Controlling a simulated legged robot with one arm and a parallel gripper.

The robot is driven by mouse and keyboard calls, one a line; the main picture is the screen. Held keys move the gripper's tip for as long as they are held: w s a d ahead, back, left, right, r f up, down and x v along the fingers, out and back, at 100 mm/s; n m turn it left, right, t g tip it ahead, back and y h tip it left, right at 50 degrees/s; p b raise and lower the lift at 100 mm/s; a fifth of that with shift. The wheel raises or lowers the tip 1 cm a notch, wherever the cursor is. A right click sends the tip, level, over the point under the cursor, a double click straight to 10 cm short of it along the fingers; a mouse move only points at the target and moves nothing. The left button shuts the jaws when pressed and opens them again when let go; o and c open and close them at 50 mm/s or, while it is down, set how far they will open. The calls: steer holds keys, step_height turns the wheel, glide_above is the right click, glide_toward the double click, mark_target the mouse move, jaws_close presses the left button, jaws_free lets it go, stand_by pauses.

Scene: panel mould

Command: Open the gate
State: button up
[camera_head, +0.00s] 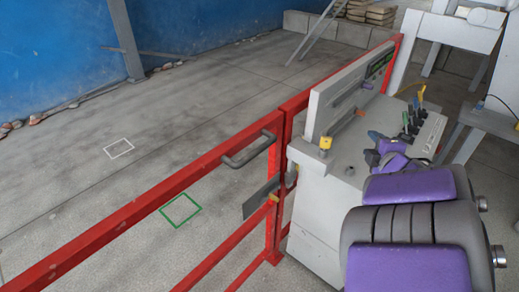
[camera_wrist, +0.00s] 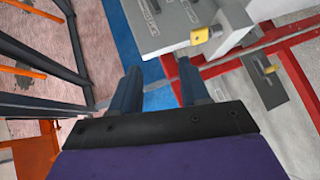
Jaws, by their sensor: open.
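The red tubular gate (camera_head: 165,190) crosses the head view diagonally. Its end post stands close beside a red fixed post, and the gate looks closed. A grey bar handle (camera_head: 250,148) sits on its top rail. A grey latch plate (camera_head: 262,198) with a yellow part is lower, near the end post. A grey plate with a yellow knob (camera_wrist: 265,66), apparently this latch, shows at right in the wrist view. My gripper (camera_head: 371,147) is over the grey control console, right of the gate and apart from it. In the wrist view its fingers (camera_wrist: 158,68) are spread and empty.
The grey control console (camera_head: 318,210) stands right beside the gate end, with levers and a yellow-topped knob (camera_head: 325,143) on its corner. Red rail continues behind it. Concrete floor beyond the gate is clear, with green (camera_head: 180,211) and white (camera_head: 119,148) painted squares.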

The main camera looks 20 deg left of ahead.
steer(key=s+a+f+n+g+y, duration=0.1)
steer(key=a+f+n+g+y, duration=0.15)
steer(key=a+n+y, duration=0.4)
steer(key=n+g+y, duration=0.3)
steer(key=n+g, duration=0.1)
steer(key=g, duration=0.2)
glide_toward(258, 152)
steer(key=shift+t, duration=0.25)
steer(key=x, duration=1.1)
steer(key=shift+w+d+f, duration=0.1)
steer(key=shift+w+f, duration=0.2)
steer(key=shift+f, duration=0.05)
steer(key=shift+c, duration=0.3)
jaws_close()
steer(key=shift+b, duration=0.3)
